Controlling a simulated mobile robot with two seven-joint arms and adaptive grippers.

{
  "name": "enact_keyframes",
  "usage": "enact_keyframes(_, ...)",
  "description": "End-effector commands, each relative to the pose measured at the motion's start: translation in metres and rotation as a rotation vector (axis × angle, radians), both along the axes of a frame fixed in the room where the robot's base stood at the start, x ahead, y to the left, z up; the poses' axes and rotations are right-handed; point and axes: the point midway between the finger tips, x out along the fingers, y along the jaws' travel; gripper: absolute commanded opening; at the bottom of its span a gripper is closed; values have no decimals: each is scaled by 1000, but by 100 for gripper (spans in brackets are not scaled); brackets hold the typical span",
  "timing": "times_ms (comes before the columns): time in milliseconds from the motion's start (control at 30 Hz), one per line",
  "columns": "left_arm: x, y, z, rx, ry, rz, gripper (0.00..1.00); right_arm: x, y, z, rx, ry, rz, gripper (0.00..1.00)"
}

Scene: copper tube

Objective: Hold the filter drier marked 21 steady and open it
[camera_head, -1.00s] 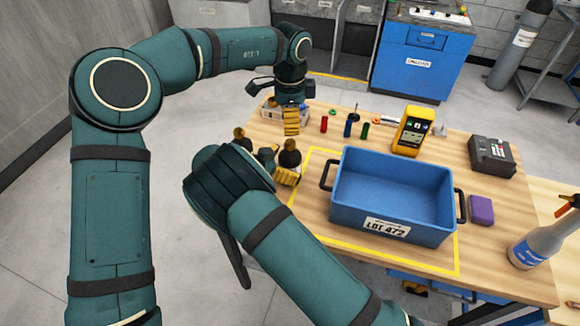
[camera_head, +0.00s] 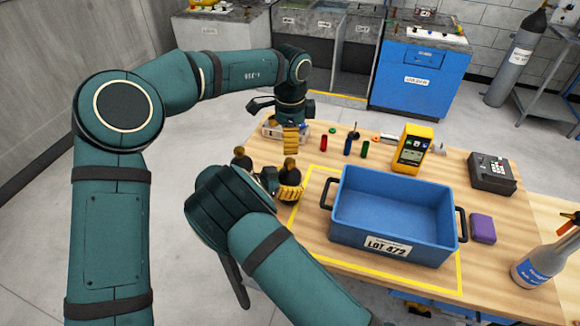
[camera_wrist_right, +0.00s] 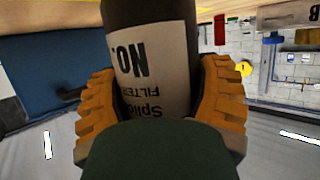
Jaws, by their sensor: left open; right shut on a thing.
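My right gripper (camera_wrist_right: 160,105) is shut on a dark filter drier with a beige label (camera_wrist_right: 155,65). The fingers press it from both sides. The label reads "NO." and "FILTER" upside down; its number is hidden. In the head view, the dark drier top with a copper-coloured tip (camera_head: 290,170) stands at the right gripper (camera_head: 288,190) by the table's left edge. A second, similar dark top (camera_head: 241,158) shows to its left, partly hidden by my right wrist.
A blue crate labelled LOT 472 (camera_head: 345,245) stands inside yellow tape right of my right gripper. Red (camera_head: 324,142), blue (camera_head: 348,147) and green (camera_head: 365,150) tubes and a yellow meter (camera_head: 411,150) stand at the back.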

Motion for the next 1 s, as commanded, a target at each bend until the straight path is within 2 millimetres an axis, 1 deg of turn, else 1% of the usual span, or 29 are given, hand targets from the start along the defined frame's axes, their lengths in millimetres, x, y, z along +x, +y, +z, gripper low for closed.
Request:
enact_keyframes(167,0,0,-1,1,1,-221,58,0,0,1,0,-2,1,0)
enact_keyframes(1000,-1,0,-1,-2,6,-1787,58,1,0,2,-1,-3,0,0)
